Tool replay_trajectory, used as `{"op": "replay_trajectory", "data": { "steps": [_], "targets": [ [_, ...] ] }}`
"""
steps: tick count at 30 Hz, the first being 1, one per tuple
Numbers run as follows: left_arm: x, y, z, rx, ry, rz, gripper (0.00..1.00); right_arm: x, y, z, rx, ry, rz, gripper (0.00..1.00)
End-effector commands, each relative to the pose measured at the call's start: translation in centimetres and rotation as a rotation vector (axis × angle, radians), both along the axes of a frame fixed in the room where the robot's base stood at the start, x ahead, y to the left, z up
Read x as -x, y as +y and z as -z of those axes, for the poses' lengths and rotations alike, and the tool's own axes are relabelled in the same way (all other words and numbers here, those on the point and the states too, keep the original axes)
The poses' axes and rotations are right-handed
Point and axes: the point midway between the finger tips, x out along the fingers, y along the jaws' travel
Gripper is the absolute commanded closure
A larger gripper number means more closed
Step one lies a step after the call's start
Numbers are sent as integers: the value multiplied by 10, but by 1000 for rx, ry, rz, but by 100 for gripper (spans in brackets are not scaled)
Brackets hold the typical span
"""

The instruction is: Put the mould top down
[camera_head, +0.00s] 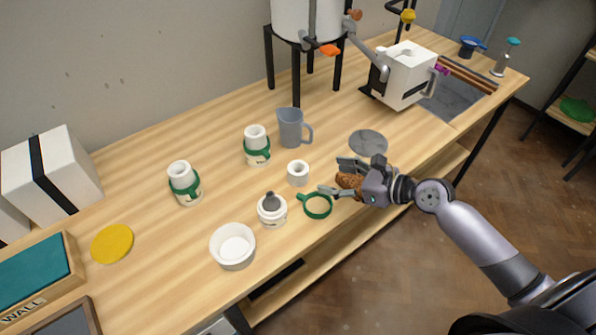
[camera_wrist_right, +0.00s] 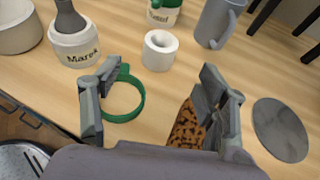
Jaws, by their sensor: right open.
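A small white cylinder with a hole in its top (camera_head: 298,173), which looks like the mould top, stands upright on the table. It also shows ahead of the fingers in the right wrist view (camera_wrist_right: 160,50). My right gripper (camera_head: 333,175) is open, with its fingers spread low over the table to the right of the white piece. Nothing is held between the fingers, and they are apart from the piece. Two white moulds with green bands, one at the left (camera_head: 184,183) and one farther back (camera_head: 256,145), stand on the table. My left gripper is not in view.
A brown speckled sponge (camera_wrist_right: 188,128) lies under the right finger. A green ring (camera_head: 317,206) lies near the left finger, beside the white "Marek" jar (camera_head: 272,213). A white bowl (camera_head: 233,247), grey jug (camera_head: 290,127) and grey disc (camera_head: 368,143) are around.

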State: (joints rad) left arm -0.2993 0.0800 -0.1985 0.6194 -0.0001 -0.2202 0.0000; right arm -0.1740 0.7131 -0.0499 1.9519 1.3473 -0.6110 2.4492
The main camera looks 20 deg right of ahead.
Motion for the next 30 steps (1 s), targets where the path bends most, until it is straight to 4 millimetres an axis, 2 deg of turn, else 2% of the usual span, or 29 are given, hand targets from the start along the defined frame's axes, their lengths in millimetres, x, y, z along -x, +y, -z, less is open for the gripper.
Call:
{"op": "replay_trajectory", "data": {
  "steps": [3,9,16,24,30],
  "targets": [
    [0,0,-1,1,0,2,35,-21,16,8,-3,-2,0,32],
    [0,-1,-1,0,1,3,35,-45,35,22,-1,-2,0,32],
    [0,-1,-2,1,0,3,35,-57,44,28,1,-1,-1,32],
    [1,-1,-1,0,1,3,35,-87,65,40,0,-1,0,32],
    [1,0,-1,1,0,2,35,-92,69,44,2,0,-1,32]
  ]
}}
